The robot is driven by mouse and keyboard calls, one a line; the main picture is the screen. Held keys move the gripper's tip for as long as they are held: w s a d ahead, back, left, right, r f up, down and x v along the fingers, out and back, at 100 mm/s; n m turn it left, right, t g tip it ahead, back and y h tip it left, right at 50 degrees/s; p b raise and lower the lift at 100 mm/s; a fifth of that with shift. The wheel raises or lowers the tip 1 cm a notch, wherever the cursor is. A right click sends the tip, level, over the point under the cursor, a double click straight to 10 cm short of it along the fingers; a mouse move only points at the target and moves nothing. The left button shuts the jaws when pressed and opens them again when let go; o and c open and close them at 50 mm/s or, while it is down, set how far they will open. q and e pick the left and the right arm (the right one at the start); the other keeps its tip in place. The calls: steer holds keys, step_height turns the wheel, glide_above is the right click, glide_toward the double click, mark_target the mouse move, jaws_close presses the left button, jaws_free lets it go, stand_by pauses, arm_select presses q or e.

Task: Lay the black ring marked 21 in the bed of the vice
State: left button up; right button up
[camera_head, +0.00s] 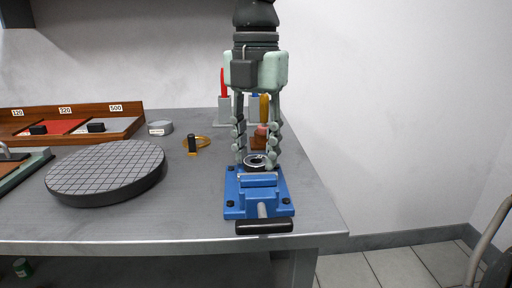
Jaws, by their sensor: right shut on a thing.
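The blue vice (258,195) stands near the table's front right edge, with its black handle toward me. My right gripper (256,161) reaches straight down from above, its fingertips at the back part of the vice. It is shut on a dark ring (256,159) with a light inner rim, held level between the fingers. The ring is at the vice's bed, behind the front jaw. I cannot tell whether it touches the bed, and no number is readable on it. My left gripper is not in view.
A large gridded disc (107,167) lies at left. Behind it are a wooden rack (110,108) labelled 120, 320 and 500, a grey puck (160,128) and a brass ring piece with a black block (192,144). Coloured-handled tools stand behind my gripper, partly hidden.

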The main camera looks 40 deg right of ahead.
steer(key=o, duration=1.2)
steer(key=shift+c, duration=0.2)
steer(key=shift+c, duration=0.6)
steer(key=c, duration=0.4)
steer(key=shift+r+p, duration=1.35)
steer(key=shift+r, duration=0.9)
